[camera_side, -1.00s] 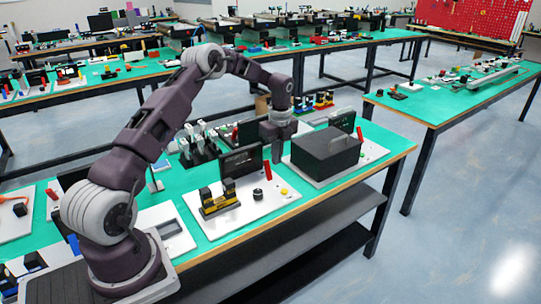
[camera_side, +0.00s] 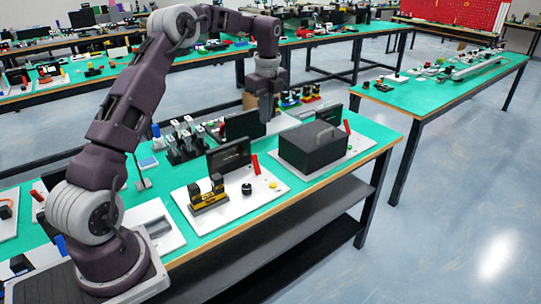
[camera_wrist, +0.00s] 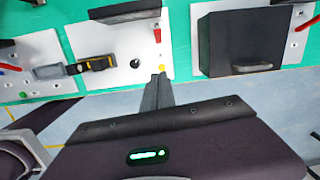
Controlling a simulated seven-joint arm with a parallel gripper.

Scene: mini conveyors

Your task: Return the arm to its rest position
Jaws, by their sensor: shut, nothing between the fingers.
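My gripper (camera_side: 266,108) hangs from my raised arm above the green bench, pointing down, in the side view. It is above and behind the white panel with the dark screen and to the left of the black box. In the wrist view my gripper (camera_wrist: 161,78) shows as dark fingers closed together, with nothing between them. The fingers are clear of the things on the bench.
Below stand a black box (camera_side: 315,149) with a handle, a dark upright screen (camera_side: 229,156), a yellow-and-black block (camera_side: 208,197) on a white panel (camera_side: 232,209), and a rack of upright pieces (camera_side: 183,142). Open floor lies right of the bench.

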